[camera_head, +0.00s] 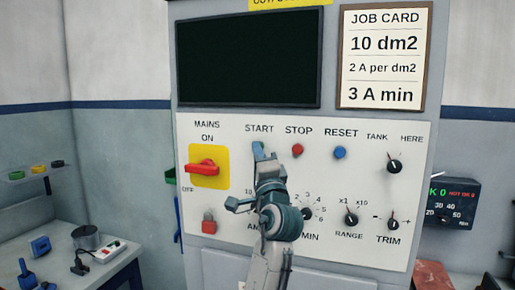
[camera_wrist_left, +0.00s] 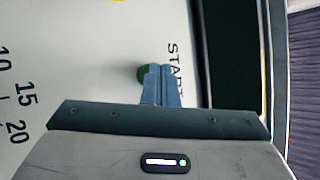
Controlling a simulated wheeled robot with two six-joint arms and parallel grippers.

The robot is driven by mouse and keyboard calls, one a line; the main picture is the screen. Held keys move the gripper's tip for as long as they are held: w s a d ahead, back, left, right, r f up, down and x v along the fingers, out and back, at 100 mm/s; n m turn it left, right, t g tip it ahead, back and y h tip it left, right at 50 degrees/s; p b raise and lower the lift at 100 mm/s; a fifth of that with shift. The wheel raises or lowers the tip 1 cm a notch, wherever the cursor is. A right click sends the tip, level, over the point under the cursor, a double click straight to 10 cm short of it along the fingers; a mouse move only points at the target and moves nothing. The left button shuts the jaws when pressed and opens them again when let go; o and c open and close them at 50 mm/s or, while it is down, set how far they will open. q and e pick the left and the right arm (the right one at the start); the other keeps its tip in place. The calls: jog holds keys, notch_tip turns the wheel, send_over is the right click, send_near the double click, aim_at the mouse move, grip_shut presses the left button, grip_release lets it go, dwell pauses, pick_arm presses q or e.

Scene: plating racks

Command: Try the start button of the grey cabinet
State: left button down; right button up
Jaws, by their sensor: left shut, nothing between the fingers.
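The grey cabinet (camera_head: 343,125) stands ahead with a white control panel (camera_head: 352,232). Its green start button (camera_wrist_left: 143,73) shows in the left wrist view beside the word START, partly covered by my fingers. In the head view my gripper hides the button under the START label. My left gripper (camera_head: 258,150) is shut and empty, its fingertips at the button; it also shows in the left wrist view (camera_wrist_left: 160,72). I cannot tell whether the fingertips touch or press the button. The cabinet's screen (camera_head: 248,57) is dark. My right gripper is not in view.
A red stop button (camera_head: 297,150) and blue reset button (camera_head: 340,152) sit to the right of START. The red mains switch (camera_head: 202,167) lies level on a yellow plate, with a red padlock-like part (camera_head: 209,221) below. A job card (camera_head: 384,57) hangs upper right.

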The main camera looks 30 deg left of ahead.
pick_arm(q)
jog(key=shift+s, duration=0.15)
jog(key=shift+s+d+p, duration=0.25)
jog(key=shift+s+p, duration=0.05)
jog(key=shift+s, duration=0.45)
jog(key=shift+s, duration=0.1)
jog(key=s+p, duration=0.1)
jog(key=s, duration=0.1)
jog(key=s+d, duration=0.1)
jog(key=s, duration=0.1)
jog(key=shift+s+p, duration=0.3)
jog(key=shift+p, duration=0.1)
dwell(0.4)
